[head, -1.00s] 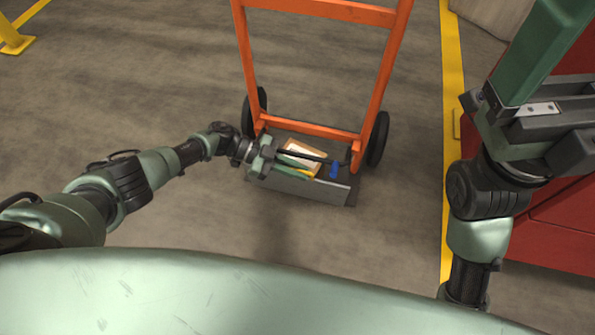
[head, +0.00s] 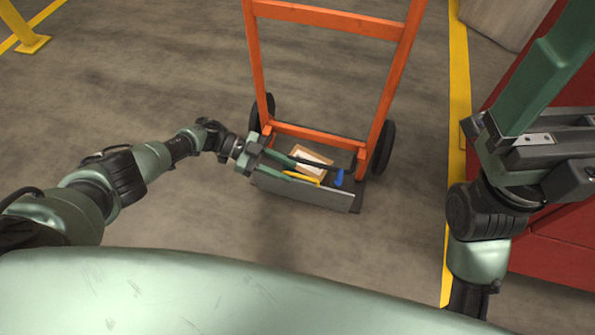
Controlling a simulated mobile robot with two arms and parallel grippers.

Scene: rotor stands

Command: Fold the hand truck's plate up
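The orange hand truck (head: 385,88) stands upright in the middle of the head view. Its grey plate (head: 310,197) is low at the front, with a pale face turned toward me; its exact tilt is hard to tell. My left gripper (head: 322,173) is at the plate's left front, its two fingers pointing right and spread apart. The lower finger lies along the plate's near edge and hides part of it. I cannot tell whether it touches. My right gripper (head: 545,110) is raised close to the camera at the right; its fingertips are not clear.
Cardboard with a white sheet (head: 308,157), a yellow item (head: 304,176) and a blue item (head: 338,177) show at the plate. A red cabinet (head: 560,235) stands at the right beyond a yellow floor line (head: 459,80). The floor left of the truck is clear.

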